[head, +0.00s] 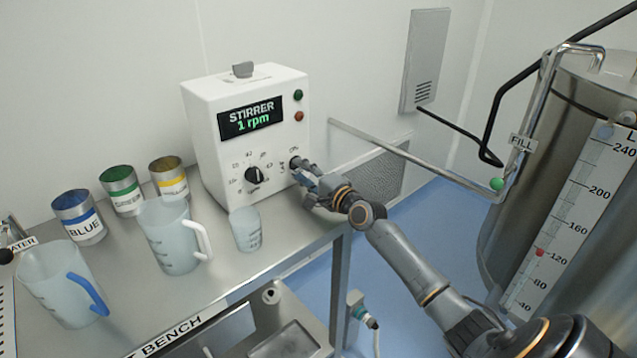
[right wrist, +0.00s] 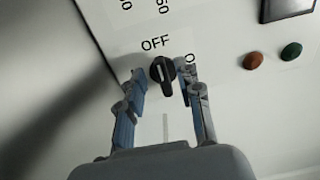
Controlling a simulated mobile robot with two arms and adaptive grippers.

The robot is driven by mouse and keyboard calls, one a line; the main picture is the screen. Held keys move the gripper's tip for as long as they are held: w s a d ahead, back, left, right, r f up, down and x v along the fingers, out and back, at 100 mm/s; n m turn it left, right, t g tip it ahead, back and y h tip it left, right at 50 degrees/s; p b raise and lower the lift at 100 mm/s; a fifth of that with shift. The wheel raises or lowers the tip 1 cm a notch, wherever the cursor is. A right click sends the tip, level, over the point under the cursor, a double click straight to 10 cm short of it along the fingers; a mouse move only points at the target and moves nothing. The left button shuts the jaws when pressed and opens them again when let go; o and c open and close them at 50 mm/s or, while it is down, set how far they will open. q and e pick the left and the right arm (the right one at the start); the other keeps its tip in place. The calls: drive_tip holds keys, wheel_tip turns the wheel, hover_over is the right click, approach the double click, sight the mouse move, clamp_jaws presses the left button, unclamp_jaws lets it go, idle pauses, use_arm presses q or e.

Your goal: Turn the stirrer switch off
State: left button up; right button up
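The stirrer box (head: 208,140) is a white unit on the bench, and its display (head: 251,117) reads "STIRRER 1 rpm" in light letters. The stirrer switch (right wrist: 162,72) is a small black knob under the "OFF" label, with a second label partly hidden to its right. Its pale mark points up toward OFF. My right gripper (right wrist: 161,79) has one finger on each side of the knob, apart enough to count as open; contact is hard to tell. In the head view my right gripper (head: 301,174) covers most of the switch. My left gripper is out of view.
A speed dial (head: 253,175) sits left of the switch; green (head: 298,95) and red (head: 299,116) buttons are above. A beaker (head: 245,230), jugs (head: 172,240) and paint cans (head: 122,190) stand on the bench. A steel tank (head: 510,215) is at right.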

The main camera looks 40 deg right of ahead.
drive_tip(key=s, duration=1)
drive_tip(key=shift+s+d, duration=0.35)
drive_tip(key=shift+d, duration=0.05)
drive_tip(key=shift+f, duration=0.1)
